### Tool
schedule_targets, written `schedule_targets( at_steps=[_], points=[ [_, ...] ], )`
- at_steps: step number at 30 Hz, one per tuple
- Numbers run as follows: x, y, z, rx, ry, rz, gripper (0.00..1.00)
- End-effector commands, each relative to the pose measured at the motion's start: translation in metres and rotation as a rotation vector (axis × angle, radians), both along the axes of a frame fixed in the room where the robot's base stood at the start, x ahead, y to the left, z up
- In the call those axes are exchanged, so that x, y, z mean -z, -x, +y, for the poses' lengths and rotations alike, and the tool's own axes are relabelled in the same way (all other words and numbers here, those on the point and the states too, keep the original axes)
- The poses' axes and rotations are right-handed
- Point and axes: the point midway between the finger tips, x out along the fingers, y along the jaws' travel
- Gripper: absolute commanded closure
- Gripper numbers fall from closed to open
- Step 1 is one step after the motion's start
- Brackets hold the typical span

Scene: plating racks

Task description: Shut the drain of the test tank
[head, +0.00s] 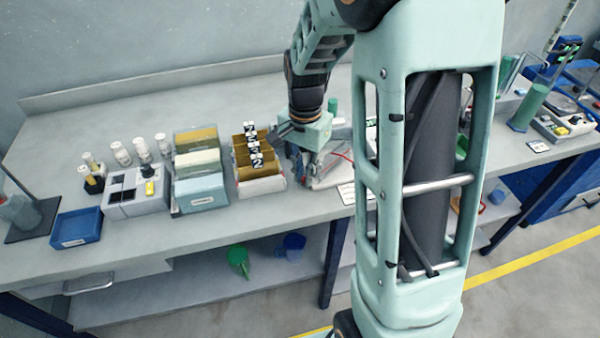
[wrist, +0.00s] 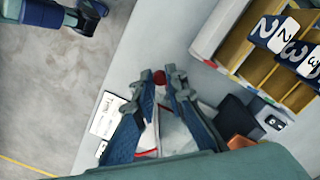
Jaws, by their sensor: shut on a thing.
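My gripper (wrist: 159,76) is low over the bench in the wrist view, its two dark blue fingers drawn in with tips close together. A small red round knob (wrist: 159,79) shows between the fingertips, and the gripper is shut on it. Beneath the fingers is a pale, partly clear piece of equipment (wrist: 175,135) with a red line on it, mostly hidden by the gripper; I cannot tell for sure that it is the test tank. In the head view my gripper (head: 303,172) is right of the card box, and the knob is not made out there. Whether the drain is open cannot be told.
A card box (head: 259,184) with numbered black-and-white tags stands close left of my gripper. A white label card (wrist: 107,115) lies beside the equipment. Further left are a light blue box (head: 203,195) and a blue tray (head: 78,229). The bench front edge is near.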

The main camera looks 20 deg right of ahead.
Motion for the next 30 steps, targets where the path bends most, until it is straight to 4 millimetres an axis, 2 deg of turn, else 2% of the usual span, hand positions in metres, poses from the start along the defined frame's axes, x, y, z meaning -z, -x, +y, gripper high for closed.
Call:
schedule_targets(
  at_steps=[15, 30],
  points=[
    [0.0, 0.004, -0.015, -0.396, 0.001, -0.001, 1.0],
    [-0.001, 0.004, -0.019, -0.508, 0.001, -0.001, 1.0]
  ],
)
